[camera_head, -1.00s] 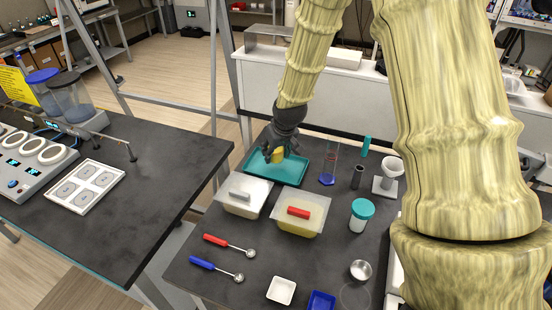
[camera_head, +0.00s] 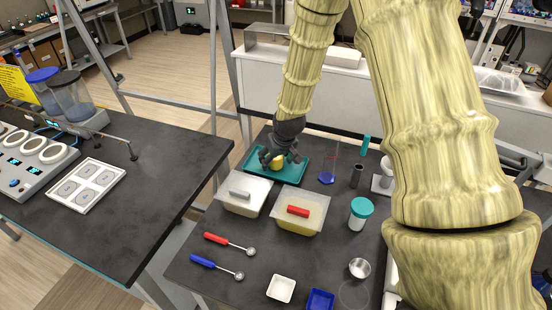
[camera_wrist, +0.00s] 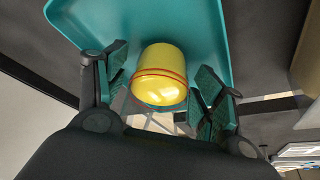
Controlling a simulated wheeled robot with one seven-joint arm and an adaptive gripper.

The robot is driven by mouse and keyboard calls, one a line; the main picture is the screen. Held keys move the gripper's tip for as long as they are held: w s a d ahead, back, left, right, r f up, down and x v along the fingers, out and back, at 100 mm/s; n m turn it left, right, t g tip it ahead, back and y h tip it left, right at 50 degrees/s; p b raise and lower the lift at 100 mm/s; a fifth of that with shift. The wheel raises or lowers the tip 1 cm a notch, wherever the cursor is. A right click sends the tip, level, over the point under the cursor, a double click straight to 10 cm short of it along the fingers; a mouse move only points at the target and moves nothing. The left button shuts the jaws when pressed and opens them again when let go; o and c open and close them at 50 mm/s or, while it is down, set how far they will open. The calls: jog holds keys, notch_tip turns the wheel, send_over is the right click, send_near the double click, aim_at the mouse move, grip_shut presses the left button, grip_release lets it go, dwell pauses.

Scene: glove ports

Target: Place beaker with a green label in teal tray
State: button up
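The teal tray (camera_head: 258,152) lies at the back of the dark table in the head view, and it fills the top of the wrist view (camera_wrist: 75,22). A small beaker with yellow contents (camera_head: 277,161) is at the tray's middle, partly hidden by my gripper (camera_head: 281,158). In the wrist view the beaker (camera_wrist: 161,72) shows yellow with a thin red band, between the two fingers of my gripper (camera_wrist: 162,92). The fingers stand apart around it, with a gap on the left side. I cannot make out a green label.
Two lidded tubs, one grey-handled (camera_head: 243,193) and one red-handled (camera_head: 299,213), stand just in front of the tray. A blue-based cylinder (camera_head: 327,178), dark cup (camera_head: 356,176) and teal-capped jar (camera_head: 361,213) stand to the right. Spoons (camera_head: 230,243) lie in front.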

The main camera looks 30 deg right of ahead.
jog(key=shift+s+r, duration=0.15)
jog(key=shift+r, duration=0.55)
jog(key=b+v, duration=0.2)
jog(key=v, duration=0.9)
jog(key=shift+f, duration=0.1)
